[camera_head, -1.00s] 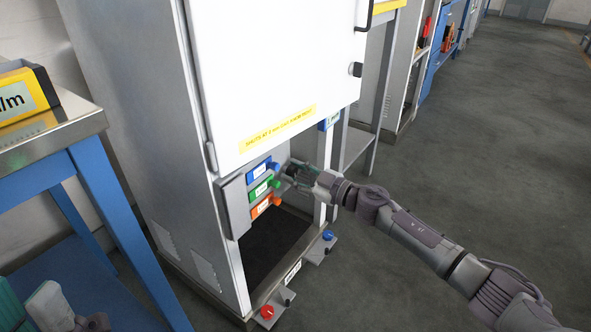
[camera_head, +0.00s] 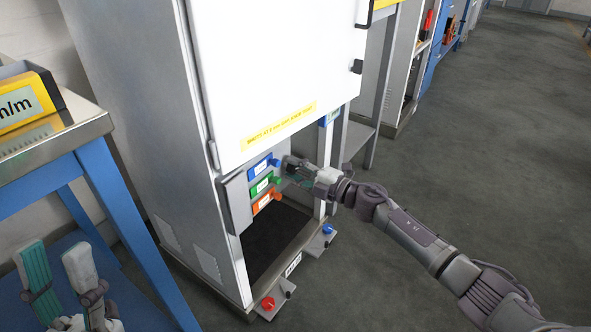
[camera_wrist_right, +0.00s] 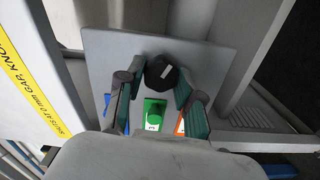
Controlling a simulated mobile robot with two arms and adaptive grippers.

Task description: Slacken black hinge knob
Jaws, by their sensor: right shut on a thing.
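The black knob (camera_wrist_right: 161,72) has a white pointer mark and sits on a grey plate, between my right gripper's fingers in the right wrist view. My right gripper (camera_wrist_right: 160,84) is shut on it, one finger on each side. In the head view my right gripper (camera_head: 287,170) is at the cabinet's lower opening, beside the coloured knobs, and mostly hides the black knob. My left gripper (camera_head: 60,272) is open and empty at the lower left, over the blue lower shelf of the bench.
Blue (camera_head: 276,163), green (camera_head: 275,180) and orange (camera_head: 275,195) knobs with labels line the panel. The white door (camera_head: 275,70) hangs above. Red (camera_head: 268,303) and blue (camera_head: 327,229) knobs sit low at the cabinet base. The floor at right is clear.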

